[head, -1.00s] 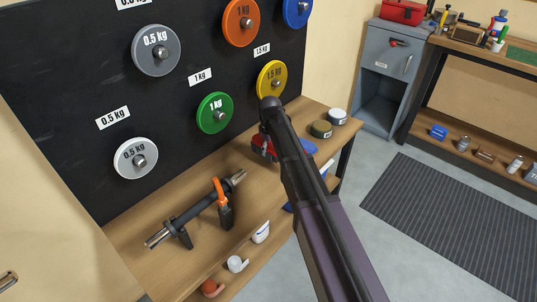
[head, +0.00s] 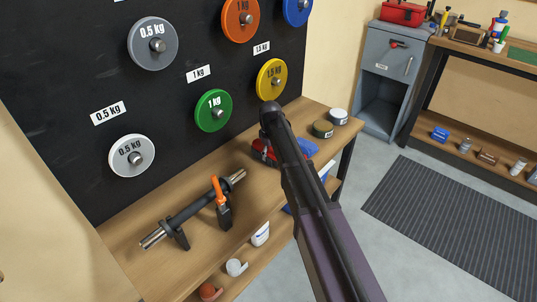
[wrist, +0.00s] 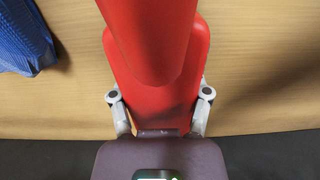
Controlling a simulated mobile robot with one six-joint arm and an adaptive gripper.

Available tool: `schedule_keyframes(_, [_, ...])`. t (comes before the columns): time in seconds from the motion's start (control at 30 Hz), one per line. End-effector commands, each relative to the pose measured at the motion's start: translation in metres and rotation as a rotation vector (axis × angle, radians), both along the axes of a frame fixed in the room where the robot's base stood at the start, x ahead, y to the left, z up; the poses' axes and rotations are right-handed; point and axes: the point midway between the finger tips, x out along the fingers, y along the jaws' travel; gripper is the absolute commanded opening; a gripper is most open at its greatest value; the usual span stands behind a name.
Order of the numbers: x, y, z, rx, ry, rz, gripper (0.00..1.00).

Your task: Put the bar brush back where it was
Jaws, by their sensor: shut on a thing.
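The bar brush (wrist: 155,95) is a red piece that fills the middle of the wrist view, with a thick red part rising towards the camera. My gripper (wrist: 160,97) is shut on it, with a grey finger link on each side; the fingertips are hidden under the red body. In the head view the brush (head: 262,152) shows as a red patch at the wooden shelf, left of my arm, which hides most of my gripper. I cannot tell whether the brush touches the shelf. A short bar (head: 190,208) lies in black cradles on the shelf (head: 205,240).
An orange lever (head: 219,190) stands at the bar. A blue cloth (head: 307,148) lies close to my gripper, also at left in the wrist view (wrist: 25,35). Two round tins (head: 323,129) (head: 338,117) stand right of it. Plates hang on the black board (head: 70,100) behind.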

Motion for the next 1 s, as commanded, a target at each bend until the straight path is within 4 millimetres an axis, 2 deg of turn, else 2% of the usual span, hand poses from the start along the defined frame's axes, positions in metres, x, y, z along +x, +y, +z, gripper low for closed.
schedule_keyframes(0.13, [0.000,0.000,-0.004,0.000,0.000,0.000,0.17])
schedule_keyframes(0.17, [0.000,0.000,-0.003,0.000,0.000,0.000,0.71])
schedule_keyframes(0.23, [0.000,0.000,-0.003,0.000,0.000,0.000,0.92])
schedule_keyframes(0.27, [0.000,0.000,-0.003,0.000,0.000,0.000,0.96])
schedule_keyframes(0.77, [0.000,0.001,-0.002,0.000,0.000,0.001,0.96])
schedule_keyframes(1.0, [0.000,0.001,0.007,0.000,0.000,0.001,0.96])
